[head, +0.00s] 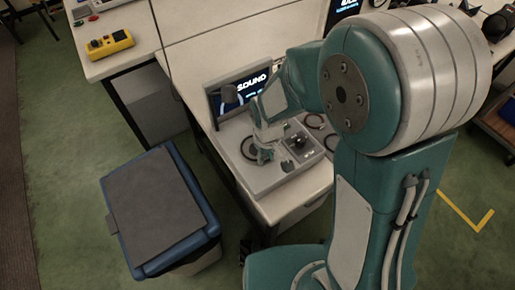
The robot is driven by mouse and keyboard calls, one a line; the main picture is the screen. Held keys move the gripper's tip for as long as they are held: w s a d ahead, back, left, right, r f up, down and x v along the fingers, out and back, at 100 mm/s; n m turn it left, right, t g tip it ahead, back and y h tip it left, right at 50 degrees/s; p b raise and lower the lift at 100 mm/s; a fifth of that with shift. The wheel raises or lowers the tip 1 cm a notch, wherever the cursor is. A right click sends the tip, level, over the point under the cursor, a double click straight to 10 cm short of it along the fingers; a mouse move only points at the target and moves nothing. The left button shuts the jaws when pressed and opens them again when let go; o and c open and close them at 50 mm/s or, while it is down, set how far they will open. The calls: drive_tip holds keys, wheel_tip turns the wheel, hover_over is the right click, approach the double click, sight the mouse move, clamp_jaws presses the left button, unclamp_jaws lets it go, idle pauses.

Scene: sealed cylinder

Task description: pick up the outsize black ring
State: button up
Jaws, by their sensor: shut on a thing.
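A black ring (247,149), the outsize one as far as I can tell, shows at the left of a grey boxy unit on the table. My gripper (264,157) points down at the ring's right side, and its fingers are shut on the rim. The ring looks nearly flat, at or close to the unit's top; I cannot tell whether it is clear of the surface. The fingers hide the ring's right edge.
A panel with a dark knob (299,141) is right of my gripper. A lit screen (243,92) stands behind. Smaller rings (314,121) lie at the right, partly behind my arm. A blue bin with a grey lid (155,208) stands at the left front.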

drive_tip(key=shift+c, duration=0.4)
drive_tip(key=shift+r, duration=0.5)
drive_tip(key=r, duration=0.2)
drive_tip(key=shift+s+r, duration=0.3)
drive_tip(key=shift+r, duration=0.1)
drive_tip(key=s+d+r, duration=0.4)
drive_tip(key=s+r, duration=0.5)
drive_tip(key=s, duration=0.3)
drive_tip(key=shift+s+d, duration=0.15)
drive_tip(key=shift+d, duration=0.2)
